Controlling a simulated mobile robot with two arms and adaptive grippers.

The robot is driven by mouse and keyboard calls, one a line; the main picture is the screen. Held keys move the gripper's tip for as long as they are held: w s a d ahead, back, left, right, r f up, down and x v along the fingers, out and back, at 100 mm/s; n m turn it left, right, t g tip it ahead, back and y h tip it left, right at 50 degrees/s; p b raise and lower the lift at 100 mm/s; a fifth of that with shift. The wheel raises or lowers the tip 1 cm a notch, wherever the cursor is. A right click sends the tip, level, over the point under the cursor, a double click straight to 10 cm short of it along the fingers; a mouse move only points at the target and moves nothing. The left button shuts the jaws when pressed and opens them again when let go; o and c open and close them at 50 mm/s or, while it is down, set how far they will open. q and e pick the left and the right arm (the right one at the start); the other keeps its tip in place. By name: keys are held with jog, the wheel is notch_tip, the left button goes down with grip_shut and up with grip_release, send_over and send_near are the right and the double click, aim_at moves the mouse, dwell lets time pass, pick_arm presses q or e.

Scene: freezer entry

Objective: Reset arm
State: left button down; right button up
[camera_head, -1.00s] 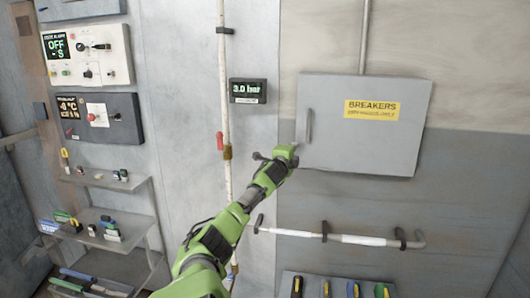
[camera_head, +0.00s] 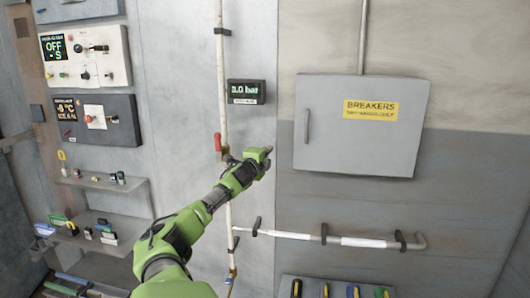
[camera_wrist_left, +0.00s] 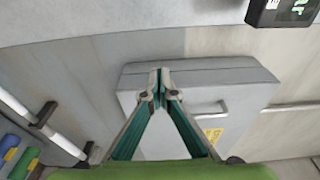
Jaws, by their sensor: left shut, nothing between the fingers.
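My left arm is green and reaches up from the bottom of the head view. Its gripper (camera_head: 268,152) is left of the grey breaker box (camera_head: 362,150), apart from its handle (camera_head: 307,126). In the left wrist view the two fingers (camera_wrist_left: 158,80) meet at their tips, shut and empty. The breaker box (camera_wrist_left: 240,84) shows behind them there, its door closed. My right gripper is not in view.
A white vertical pipe with a red valve handle (camera_head: 217,142) runs beside the gripper. A pressure display (camera_head: 247,92) reads 3.0 bar. A white horizontal rail (camera_head: 340,240) is below the box. Shelves (camera_head: 105,184) with small items and control panels (camera_head: 97,120) are at left.

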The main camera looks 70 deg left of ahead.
pick_arm(q)
jog(key=shift+s+a+r, duration=0.1)
jog(key=shift+s+r, duration=0.05)
jog(key=shift+s, duration=0.5)
